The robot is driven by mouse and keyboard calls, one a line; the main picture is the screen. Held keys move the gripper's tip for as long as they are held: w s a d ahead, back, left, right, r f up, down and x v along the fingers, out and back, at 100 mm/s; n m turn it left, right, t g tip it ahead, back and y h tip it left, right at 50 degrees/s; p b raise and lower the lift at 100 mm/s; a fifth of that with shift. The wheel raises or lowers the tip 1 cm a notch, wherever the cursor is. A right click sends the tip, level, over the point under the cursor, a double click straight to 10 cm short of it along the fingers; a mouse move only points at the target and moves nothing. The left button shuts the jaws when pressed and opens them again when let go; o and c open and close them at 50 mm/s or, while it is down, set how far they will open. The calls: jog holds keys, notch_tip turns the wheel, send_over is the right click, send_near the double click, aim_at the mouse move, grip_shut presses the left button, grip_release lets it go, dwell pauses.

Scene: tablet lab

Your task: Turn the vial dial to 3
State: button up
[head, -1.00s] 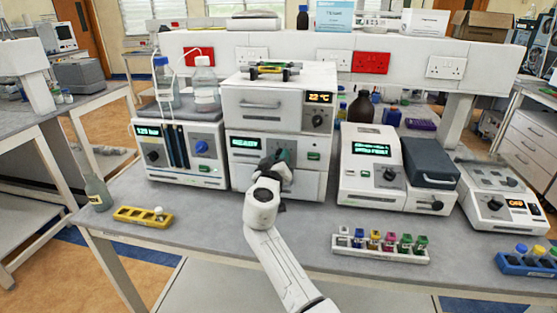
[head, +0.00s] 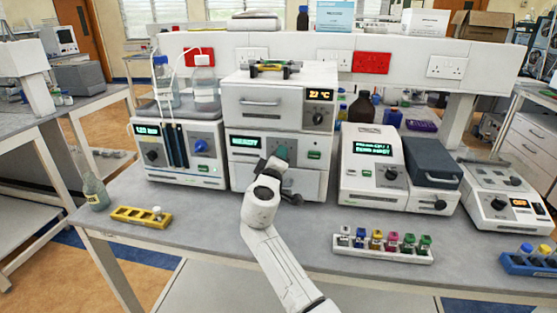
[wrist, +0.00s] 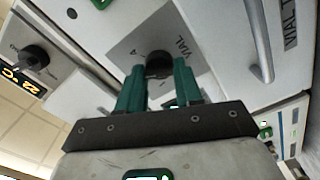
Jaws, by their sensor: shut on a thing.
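The vial dial (wrist: 158,60) is a dark round knob on a grey panel in the wrist view. The word VIAL and a letter A are printed beside it; its pointer and the other marks cannot be read. My gripper (wrist: 158,80) has its two green fingers shut on the knob, one on each side. In the head view my gripper (head: 281,153) is at the front of the lower white unit (head: 240,172), whose display looks like READY. My gripper and wrist hide the dial there.
The upper unit (head: 262,118) has its own knob and a 22 °C display. A unit with a blue knob (head: 201,146) stands left, and a unit with a grey lid (head: 430,160) stands right. A vial rack (head: 383,252) and yellow rack (head: 140,216) lie in front.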

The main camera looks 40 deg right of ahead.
jog(key=shift+n, duration=0.5)
jog(key=shift+a, duration=0.1)
jog(key=o, duration=1)
jog(key=shift+o, duration=0.2)
jog(key=b+v, duration=0.1)
jog(key=v, duration=0.9)
jog(key=shift+s+a, duration=0.2)
jog(key=shift+a, duration=0.1)
jog(key=shift+s+a+f, duration=0.1)
